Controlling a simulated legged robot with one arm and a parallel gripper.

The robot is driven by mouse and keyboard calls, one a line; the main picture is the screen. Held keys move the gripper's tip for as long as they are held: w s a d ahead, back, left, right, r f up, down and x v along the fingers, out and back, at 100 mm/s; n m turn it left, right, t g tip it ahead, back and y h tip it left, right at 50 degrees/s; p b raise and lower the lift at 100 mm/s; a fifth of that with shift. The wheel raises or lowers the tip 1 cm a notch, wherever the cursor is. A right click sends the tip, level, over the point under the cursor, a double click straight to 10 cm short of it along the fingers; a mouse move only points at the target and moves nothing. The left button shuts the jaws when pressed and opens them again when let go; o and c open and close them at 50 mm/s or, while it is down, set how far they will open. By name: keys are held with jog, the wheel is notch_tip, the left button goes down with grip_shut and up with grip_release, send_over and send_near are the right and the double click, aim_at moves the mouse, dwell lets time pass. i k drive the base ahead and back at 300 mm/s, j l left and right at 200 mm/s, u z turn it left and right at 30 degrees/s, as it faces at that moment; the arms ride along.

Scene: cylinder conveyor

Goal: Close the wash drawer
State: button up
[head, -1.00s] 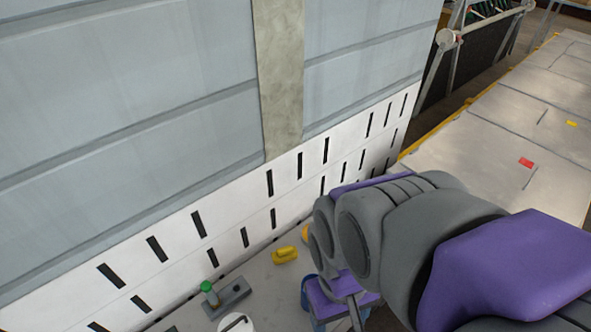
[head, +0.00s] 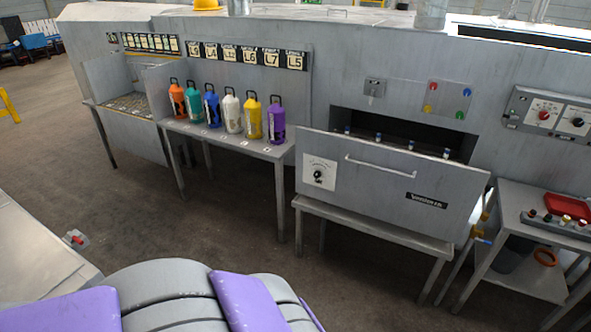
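The wash drawer (head: 385,190) is the wide grey box front to the right of centre in the head view. It has a bar handle (head: 380,165), a white dial panel (head: 319,173) and a dark label. It stands pulled out from the grey machine, and a dark opening with several small blue-and-white fittings shows behind its front. My purple and grey arm is at the bottom of the view, well short of the drawer. My gripper is out of view.
Several coloured bottles (head: 230,113) stand on a grey shelf (head: 222,138) left of the drawer. A small cart (head: 510,225) with a red tray (head: 568,206) is at the right. A pale platform (head: 35,250) is at the lower left. Open floor (head: 190,225) lies before the machine.

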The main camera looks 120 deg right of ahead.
aim_at(430, 193)
jog(key=z, duration=4.75)
jog(key=i+l+u, duration=0.15)
jog(key=i+l, duration=0.35)
jog(key=i, duration=0.25)
jog(key=i+l+u, duration=0.2)
jog(key=i+l, duration=0.35)
jog(key=i, duration=0.2)
